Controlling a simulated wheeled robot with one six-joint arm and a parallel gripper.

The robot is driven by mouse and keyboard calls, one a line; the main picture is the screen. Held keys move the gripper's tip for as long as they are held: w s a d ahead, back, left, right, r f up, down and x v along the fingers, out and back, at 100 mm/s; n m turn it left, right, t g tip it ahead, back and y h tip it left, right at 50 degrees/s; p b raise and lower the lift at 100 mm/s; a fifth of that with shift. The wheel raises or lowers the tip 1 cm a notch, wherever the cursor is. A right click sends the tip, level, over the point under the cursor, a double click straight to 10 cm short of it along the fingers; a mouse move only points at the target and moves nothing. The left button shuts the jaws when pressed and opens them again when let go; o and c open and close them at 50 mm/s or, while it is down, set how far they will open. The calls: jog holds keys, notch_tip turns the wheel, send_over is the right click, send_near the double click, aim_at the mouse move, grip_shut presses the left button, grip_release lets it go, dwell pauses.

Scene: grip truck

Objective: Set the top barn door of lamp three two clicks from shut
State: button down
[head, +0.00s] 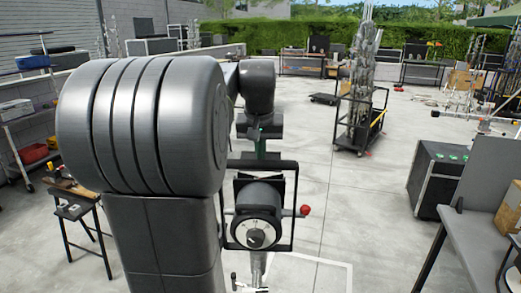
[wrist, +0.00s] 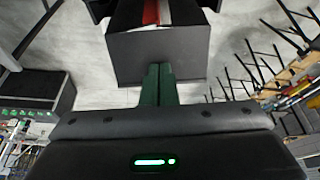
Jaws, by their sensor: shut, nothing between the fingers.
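A dark lamp (head: 257,212) stands on a stand in the middle of the head view, its back with a round dial towards me, held in a square yoke. No number on it is readable. In the wrist view, a flat dark grey panel (wrist: 157,57), seemingly the lamp's top barn door, lies just beyond my gripper (wrist: 158,70). Its green fingers are shut together and empty, their tips overlapping the panel's near edge in the picture. I cannot tell whether they touch it. In the head view my gripper is partly hidden beyond the yoke.
A red knob (head: 305,210) sticks out at the lamp's right. A cart of upright stands (head: 362,110) is behind to the right. A black case (head: 437,178) and a grey table (head: 482,225) are at the right, a small bench (head: 75,205) at the left. Open concrete floor lies between.

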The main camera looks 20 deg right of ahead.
jog(key=shift+f, duration=0.2)
jog(key=shift+w+d+f+b, duration=0.2)
jog(key=shift+w+f+b, duration=0.2)
jog(key=shift+f, duration=0.3)
jog(key=shift+w+r, duration=0.1)
jog(key=shift+w+r+p, duration=0.1)
jog(key=shift+r+p, duration=0.05)
jog(key=shift+p, duration=0.3)
jog(key=shift+w+d, duration=0.15)
jog(key=shift+w, duration=0.1)
jog(key=shift+p+v, duration=0.9)
jog(key=shift+v, duration=3.1)
